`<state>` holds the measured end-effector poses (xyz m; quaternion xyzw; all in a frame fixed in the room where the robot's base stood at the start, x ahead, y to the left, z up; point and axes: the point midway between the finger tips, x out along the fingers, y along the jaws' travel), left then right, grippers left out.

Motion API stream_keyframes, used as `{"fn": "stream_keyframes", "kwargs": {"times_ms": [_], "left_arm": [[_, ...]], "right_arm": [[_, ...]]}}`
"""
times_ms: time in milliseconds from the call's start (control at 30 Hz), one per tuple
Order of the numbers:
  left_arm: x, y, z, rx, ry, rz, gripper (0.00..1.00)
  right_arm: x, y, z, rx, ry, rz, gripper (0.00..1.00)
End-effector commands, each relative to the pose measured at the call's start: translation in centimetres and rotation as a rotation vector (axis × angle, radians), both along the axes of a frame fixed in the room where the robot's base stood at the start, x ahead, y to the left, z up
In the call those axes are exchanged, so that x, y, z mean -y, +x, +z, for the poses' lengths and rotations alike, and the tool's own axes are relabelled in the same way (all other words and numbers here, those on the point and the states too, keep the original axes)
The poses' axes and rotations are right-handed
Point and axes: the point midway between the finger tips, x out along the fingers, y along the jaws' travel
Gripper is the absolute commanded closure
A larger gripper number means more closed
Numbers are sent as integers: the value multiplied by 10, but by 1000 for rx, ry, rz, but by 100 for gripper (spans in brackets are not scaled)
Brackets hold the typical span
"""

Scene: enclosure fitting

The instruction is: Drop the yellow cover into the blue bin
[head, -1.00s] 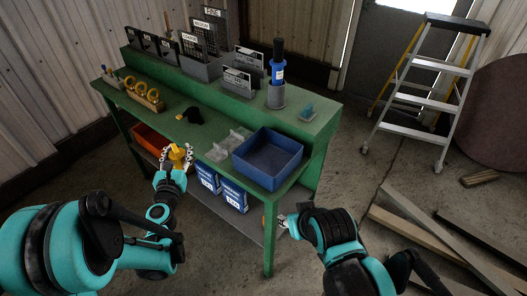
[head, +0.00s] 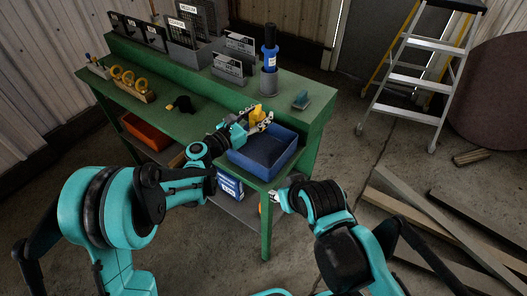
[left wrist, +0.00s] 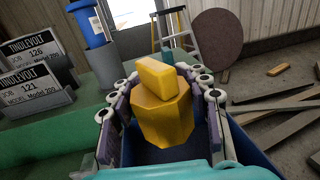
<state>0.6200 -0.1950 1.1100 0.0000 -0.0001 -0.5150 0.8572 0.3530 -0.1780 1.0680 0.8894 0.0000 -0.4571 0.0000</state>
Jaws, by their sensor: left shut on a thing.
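The yellow cover (head: 256,114) is held in my left gripper (head: 262,122), above the back left part of the blue bin (head: 262,167). In the left wrist view the cover (left wrist: 162,115) is a yellow block with a smaller block on its end, between the two jaws of the left gripper (left wrist: 162,108). The blue bin shows below and beside it in that view (left wrist: 255,150). The bin sits at the front right of the green bench, and its visible inside looks empty. My right gripper (head: 279,198) is low by the bench's front right corner; its jaws are too small to read.
The green bench (head: 190,118) has a raised back shelf with labelled racks (head: 228,68) and a blue bottle in a grey holder (head: 269,85). A stepladder (head: 415,75) and loose planks (head: 430,220) are to the right.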

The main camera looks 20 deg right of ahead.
Motion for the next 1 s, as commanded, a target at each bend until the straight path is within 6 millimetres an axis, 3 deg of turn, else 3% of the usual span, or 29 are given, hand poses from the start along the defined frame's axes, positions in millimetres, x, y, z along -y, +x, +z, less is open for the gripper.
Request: {"fn": "stream_keyframes", "kwargs": {"times_ms": [100,300,633,667,733,1000], "left_arm": [[0,0,-19,0,0,1,75],[-1,1,-40,0,0,2,75],[-1,0,-42,0,0,3,75],[-1,0,-42,0,0,3,48],[-1,0,-42,0,0,3,29],[-1,0,-42,0,0,3,29]], "right_arm": [[0,0,-14,0,0,0,60],[0,0,-26,0,0,0,60],[0,0,-27,0,0,0,60],[0,0,-27,0,0,0,60],[0,0,-27,0,0,0,60],[0,0,-27,0,0,0,60]]}}
